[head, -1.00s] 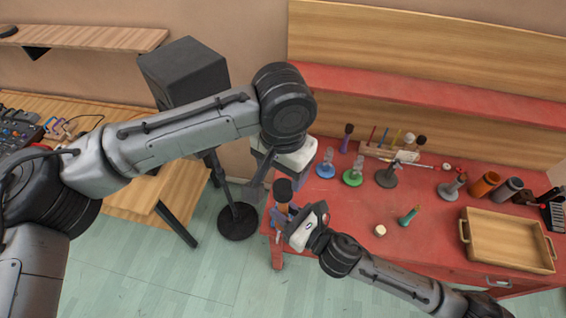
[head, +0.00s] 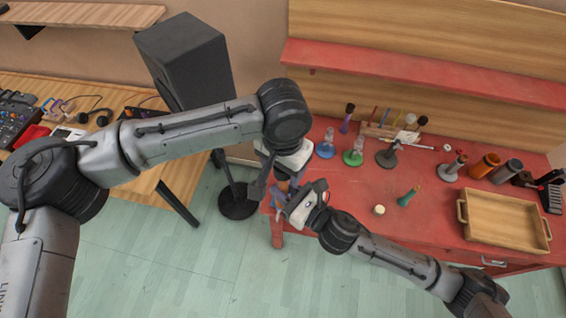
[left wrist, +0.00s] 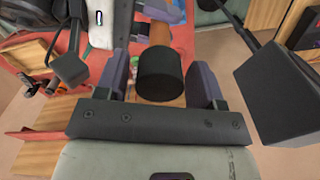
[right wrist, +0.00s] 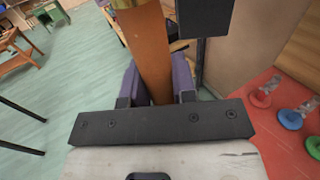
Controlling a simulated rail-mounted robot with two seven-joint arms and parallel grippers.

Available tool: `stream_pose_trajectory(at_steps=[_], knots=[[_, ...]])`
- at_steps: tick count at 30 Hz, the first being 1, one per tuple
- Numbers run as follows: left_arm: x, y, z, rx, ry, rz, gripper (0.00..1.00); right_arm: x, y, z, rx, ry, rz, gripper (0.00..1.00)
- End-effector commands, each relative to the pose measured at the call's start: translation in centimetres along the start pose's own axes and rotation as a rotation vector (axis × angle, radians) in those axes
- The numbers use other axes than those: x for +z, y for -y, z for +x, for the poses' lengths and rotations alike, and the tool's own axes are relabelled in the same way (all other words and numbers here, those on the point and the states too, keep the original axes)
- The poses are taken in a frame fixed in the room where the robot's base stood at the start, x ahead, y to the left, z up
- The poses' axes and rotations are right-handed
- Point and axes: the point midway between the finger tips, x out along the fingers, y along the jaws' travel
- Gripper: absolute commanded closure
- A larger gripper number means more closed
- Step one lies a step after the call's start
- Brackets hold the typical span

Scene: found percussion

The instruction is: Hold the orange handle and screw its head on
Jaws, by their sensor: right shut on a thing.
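The orange handle (right wrist: 150,50) is between the fingers of my right gripper (right wrist: 156,88), which is shut on it beside the table's left end. The black cylindrical head (left wrist: 160,75) is at the end of the orange handle, which also shows in the left wrist view (left wrist: 160,32). Whether the head is fully seated on it cannot be told. My left gripper (left wrist: 160,88) is open, with a finger on each side of the black head and small gaps visible. In the head view, my left gripper largely hides the black head.
The red table (head: 340,190) holds a wooden tray (head: 505,222), a green-handled piece (head: 408,197), a small white cap (head: 379,210) and several stands with coloured bases. A black speaker (head: 185,60) on a stand is close behind my left arm.

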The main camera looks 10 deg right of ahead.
Motion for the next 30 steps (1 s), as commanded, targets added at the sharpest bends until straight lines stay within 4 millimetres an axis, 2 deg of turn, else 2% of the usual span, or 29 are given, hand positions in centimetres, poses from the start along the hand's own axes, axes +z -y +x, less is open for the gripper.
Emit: stream_pose_trajectory(at_steps=[2, 14, 18, 21, 25, 26, 30], knots=[[0.0, 0.01, -0.01, 0.0, 0.0, 0.0, 0.46, 0.05, 0.0, 0.01, 0.0, 0.001, 0.0, 1.0], [0.0, 0.03, -0.02, 0.0, 0.0, -0.001, 0.84, 0.05, 0.0, 0.01, 0.0, 0.001, 0.0, 1.0], [0.0, 0.02, 0.0, 0.0, 0.0, 0.042, 0.86, 0.04, 0.0, 0.0, 0.0, 0.001, 0.0, 1.0], [-0.02, 0.02, 0.04, 0.0, 0.0, 0.154, 0.86, 0.04, 0.0, 0.0, 0.0, 0.001, 0.0, 1.0], [-0.02, 0.05, -0.01, -0.001, -0.001, 0.144, 0.86, 0.05, -0.01, 0.0, 0.0, 0.001, 0.0, 1.0], [-0.02, 0.05, -0.01, -0.001, -0.001, 0.144, 0.57, 0.05, -0.01, 0.0, 0.0, 0.001, 0.0, 1.0], [-0.02, 0.04, -0.02, -0.001, 0.0, 0.143, 0.43, 0.04, -0.01, 0.0, 0.0, 0.001, 0.0, 1.0]])
